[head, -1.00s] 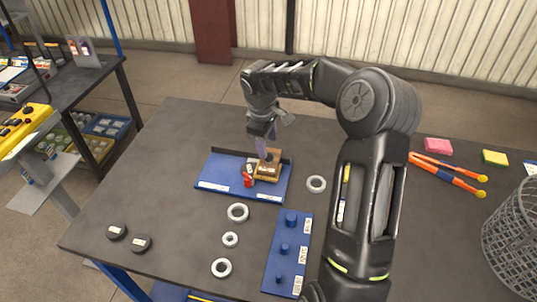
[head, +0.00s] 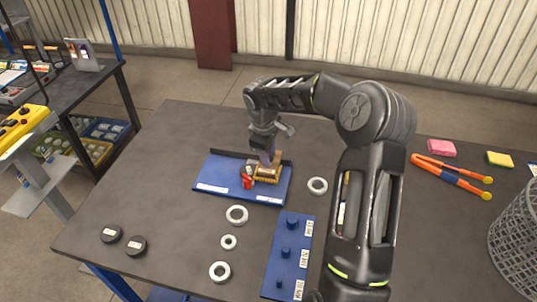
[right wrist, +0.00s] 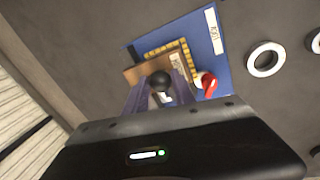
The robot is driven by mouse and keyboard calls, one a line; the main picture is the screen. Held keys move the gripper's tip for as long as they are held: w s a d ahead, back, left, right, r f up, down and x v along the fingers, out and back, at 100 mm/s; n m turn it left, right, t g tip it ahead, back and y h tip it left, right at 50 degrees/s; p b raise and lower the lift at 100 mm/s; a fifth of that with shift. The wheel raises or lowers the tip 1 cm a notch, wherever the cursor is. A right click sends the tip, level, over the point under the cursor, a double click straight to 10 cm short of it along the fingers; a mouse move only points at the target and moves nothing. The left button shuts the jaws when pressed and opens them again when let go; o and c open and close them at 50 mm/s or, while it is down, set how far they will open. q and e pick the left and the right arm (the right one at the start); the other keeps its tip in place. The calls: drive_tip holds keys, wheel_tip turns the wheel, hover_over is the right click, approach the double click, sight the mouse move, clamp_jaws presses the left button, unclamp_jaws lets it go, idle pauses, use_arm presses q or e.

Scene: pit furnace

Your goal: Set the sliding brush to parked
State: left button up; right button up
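A blue tray (head: 215,178) lies on the dark table, with white labels along its front edge; their text is too small to read. The brush (head: 267,175), a wooden block with yellowish bristles, sits at the tray's right end. It also shows in the right wrist view (right wrist: 167,51), with a dark round knob (right wrist: 160,82) on it. A small red part (head: 248,181) is at the brush's left in the head view. My right gripper (head: 269,158) is down at the brush; its fingers (right wrist: 161,88) stand on either side of the knob. Whether they press it is unclear. My left gripper is not in view.
Loose pale rings (head: 236,206) lie in front of the tray, and another ring (head: 317,178) lies to its right. A blue peg board (head: 285,265) is nearer me. Two dark discs (head: 136,245) lie at front left. The table left of the tray is clear.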

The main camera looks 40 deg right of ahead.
clamp_jaws()
idle(0.9)
